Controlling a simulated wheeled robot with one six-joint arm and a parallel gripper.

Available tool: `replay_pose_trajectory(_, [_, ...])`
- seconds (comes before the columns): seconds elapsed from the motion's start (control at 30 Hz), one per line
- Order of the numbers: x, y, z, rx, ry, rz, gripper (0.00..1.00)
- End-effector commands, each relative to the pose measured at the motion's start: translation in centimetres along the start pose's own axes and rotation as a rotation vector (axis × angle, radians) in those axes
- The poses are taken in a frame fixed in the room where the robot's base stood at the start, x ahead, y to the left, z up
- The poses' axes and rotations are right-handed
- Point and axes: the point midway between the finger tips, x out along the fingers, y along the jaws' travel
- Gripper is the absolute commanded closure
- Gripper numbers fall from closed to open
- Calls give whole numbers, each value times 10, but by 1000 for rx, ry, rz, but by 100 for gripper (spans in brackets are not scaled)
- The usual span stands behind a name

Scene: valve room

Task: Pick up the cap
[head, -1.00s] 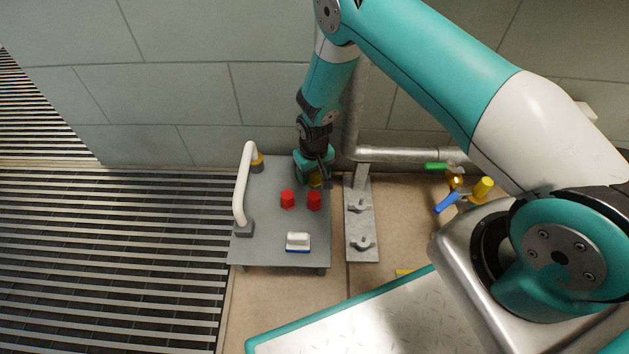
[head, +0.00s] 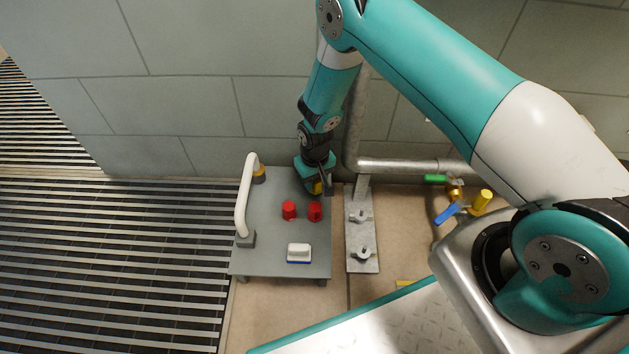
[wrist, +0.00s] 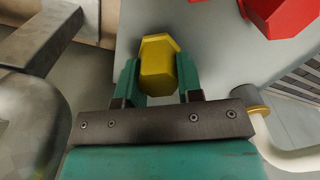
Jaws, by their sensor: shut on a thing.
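A yellow cap (wrist: 158,65) with a wider hexagonal end sits between the two teal fingers of my gripper (wrist: 158,80) in the wrist view. My gripper is shut on it. In the head view my gripper (head: 318,188) is over the far right corner of the grey cart top (head: 270,225), and only a small part of the yellow cap (head: 316,187) shows under it. I cannot tell whether the cap touches the cart top or is clear of it.
Two red caps (head: 289,210) (head: 315,212) stand just in front of my gripper. A white and blue block (head: 299,253) lies near the cart's front edge. A white handle (head: 245,195) rises at the left. A grey pipe (head: 400,165) and a bracket plate (head: 361,240) are close on the right.

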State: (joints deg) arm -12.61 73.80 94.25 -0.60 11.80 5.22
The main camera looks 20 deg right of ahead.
Motion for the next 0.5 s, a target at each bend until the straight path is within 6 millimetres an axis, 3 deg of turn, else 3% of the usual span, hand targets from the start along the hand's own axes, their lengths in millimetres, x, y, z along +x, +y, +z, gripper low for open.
replay_pose_trajectory(0.03, [-15, 0, 0, 0, 1, 0, 89])
replay_pose_trajectory(0.5, [-131, 0, 0, 0, 2, 0, 89])
